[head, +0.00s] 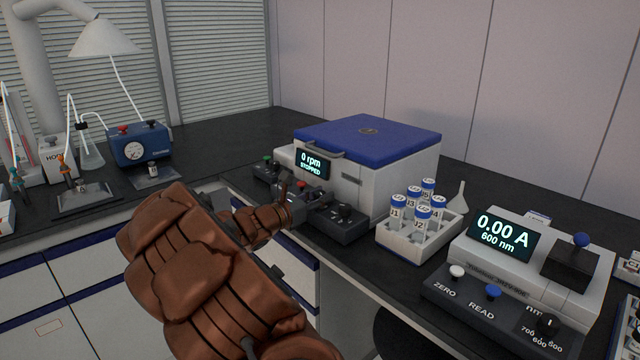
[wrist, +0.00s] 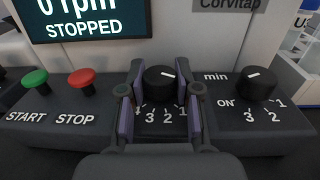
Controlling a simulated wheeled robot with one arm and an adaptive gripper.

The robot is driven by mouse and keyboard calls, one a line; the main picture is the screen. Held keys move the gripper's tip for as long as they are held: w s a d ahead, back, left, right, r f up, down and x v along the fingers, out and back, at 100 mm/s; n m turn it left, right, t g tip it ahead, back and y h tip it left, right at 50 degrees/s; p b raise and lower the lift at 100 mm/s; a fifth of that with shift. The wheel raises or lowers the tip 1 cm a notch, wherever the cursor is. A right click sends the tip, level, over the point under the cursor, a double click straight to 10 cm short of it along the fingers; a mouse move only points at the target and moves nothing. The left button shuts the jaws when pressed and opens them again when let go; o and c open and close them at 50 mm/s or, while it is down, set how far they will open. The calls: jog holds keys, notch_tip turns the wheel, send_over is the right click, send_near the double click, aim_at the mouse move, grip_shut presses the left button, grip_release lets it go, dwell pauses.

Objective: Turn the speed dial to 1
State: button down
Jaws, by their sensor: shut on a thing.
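The speed dial (wrist: 160,80) is a black knob on the dark front panel of the white, blue-lidded centrifuge. In the wrist view the numbers 3, 2 and 1 show in front of it, with others partly hidden by my fingers. Its white pointer line is on the right part of its top; I cannot tell exactly which mark it points to. My gripper (wrist: 161,88) is shut on the dial, one finger on each side. In the head view my gripper (head: 302,205) is at the panel and hides the dial. The display (head: 312,163) reads 0 rpm, STOPPED.
Right of the speed dial is a similar min dial (wrist: 257,83). Left are a green START button (wrist: 35,77) and a red STOP button (wrist: 82,81). A white rack (head: 408,238) of capped tubes and a photometer (head: 520,260) stand to the right.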

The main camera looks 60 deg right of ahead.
jog(key=shift+r+m+g+y+p, duration=0.2)
jog(key=shift+m+g+y+p, duration=0.5)
jog(key=shift+m+g+p, duration=1.15)
jog(key=g+p, duration=0.1)
jog(key=p, duration=0.2)
jog(key=shift+f+y, duration=0.1)
jog(key=shift+y, duration=0.2)
jog(key=shift+f+g+y+p, duration=0.1)
jog(key=shift+g+y+p, duration=0.2)
jog(key=shift+g+p, duration=0.2)
jog(key=c, duration=0.8)
grip_release()
jog(key=v, duration=1.2)
